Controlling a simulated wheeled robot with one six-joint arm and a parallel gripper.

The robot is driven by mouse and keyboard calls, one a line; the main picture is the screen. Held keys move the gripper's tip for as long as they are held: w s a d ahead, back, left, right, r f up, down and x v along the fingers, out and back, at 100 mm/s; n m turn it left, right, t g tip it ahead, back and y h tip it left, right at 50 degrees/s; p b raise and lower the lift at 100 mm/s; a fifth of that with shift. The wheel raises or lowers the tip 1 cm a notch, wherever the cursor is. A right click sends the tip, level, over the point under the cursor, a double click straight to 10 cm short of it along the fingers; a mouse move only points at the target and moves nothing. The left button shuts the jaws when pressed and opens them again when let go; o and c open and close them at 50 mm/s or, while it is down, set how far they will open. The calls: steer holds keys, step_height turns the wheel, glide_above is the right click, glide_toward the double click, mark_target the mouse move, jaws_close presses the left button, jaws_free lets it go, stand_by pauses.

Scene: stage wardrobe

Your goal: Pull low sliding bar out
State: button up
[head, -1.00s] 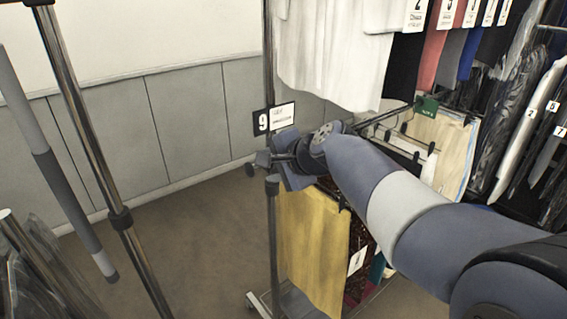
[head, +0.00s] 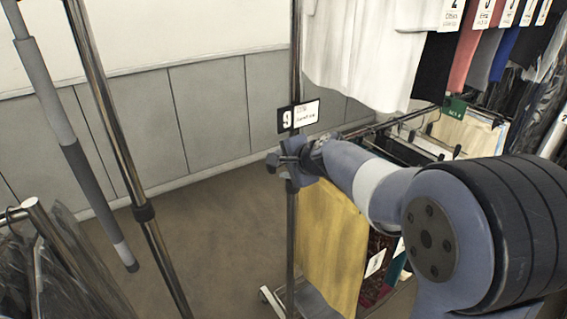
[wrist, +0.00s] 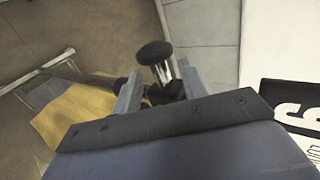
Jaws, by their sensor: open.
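The low sliding bar (head: 388,124) is a thin dark metal bar low on the clothes rack, below the white garments, running from behind my gripper toward the back right. My gripper (head: 283,163) is open at the near end of the rack, beside its front post and below the number 9 sign. In the wrist view, a black round cap on a short chrome stem (wrist: 155,56) shows between the open fingers of my gripper (wrist: 158,88). Dark fittings sit just below it. I cannot tell whether the fingers touch any of them. The bar's near end is mostly hidden by my gripper and arm.
A yellow garment (head: 332,245) hangs just below my gripper. White garments (head: 370,50) hang above. The number 9 sign (head: 306,114) is close above my gripper. Another rack's chrome post (head: 120,170) stands at left. Brown floor between the racks is clear.

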steer(key=shift+c, duration=0.4)
jaws_close()
